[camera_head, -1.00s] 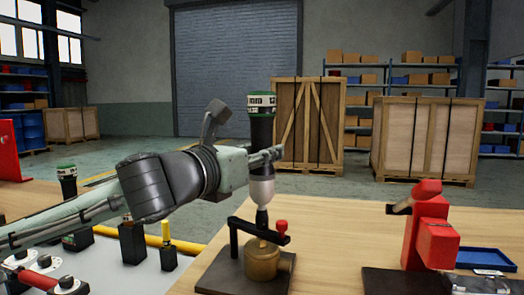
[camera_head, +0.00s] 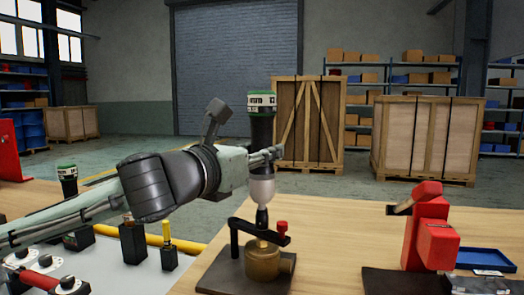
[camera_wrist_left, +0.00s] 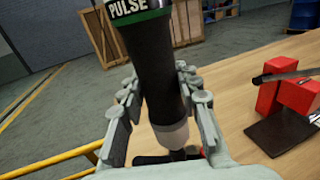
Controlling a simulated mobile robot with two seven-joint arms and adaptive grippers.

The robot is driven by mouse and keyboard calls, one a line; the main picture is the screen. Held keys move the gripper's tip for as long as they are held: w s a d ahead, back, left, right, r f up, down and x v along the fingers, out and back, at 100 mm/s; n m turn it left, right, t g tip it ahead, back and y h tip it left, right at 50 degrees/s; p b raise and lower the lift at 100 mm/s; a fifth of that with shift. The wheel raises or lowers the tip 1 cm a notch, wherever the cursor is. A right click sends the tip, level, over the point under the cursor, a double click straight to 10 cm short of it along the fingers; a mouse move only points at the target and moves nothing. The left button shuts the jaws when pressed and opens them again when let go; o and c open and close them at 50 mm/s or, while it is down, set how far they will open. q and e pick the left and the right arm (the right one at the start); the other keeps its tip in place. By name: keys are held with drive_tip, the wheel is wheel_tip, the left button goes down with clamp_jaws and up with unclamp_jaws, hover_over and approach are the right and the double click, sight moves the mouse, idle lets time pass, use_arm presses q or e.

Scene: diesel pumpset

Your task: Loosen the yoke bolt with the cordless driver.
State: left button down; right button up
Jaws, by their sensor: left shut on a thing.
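The cordless driver (camera_head: 262,135) stands upright, black with a green-and-white top and a pale nose. My left gripper (camera_head: 270,155) is shut on its body; the wrist view also shows the fingers around the driver (camera_wrist_left: 155,75). The driver's tip points down onto the top of the yoke (camera_head: 240,229), a black bar over a brass-coloured body (camera_head: 262,262) on a dark base plate. The bolt head is hidden under the tip, and I cannot tell whether they touch. A red knob (camera_head: 282,227) sits at the yoke's right end. My right gripper is not in view.
A red vise-like stand (camera_head: 432,232) and a blue tray (camera_head: 484,259) are on the wooden bench (camera_head: 335,235) to the right. Several black holders (camera_head: 133,243) stand on a pale surface at left. The bench between yoke and red stand is clear.

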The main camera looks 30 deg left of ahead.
sight(256, 123)
use_arm(q)
drive_tip(key=shift+f, duration=0.15)
drive_tip(key=shift+w+r, duration=0.1)
drive_tip(key=shift+r, duration=2.65)
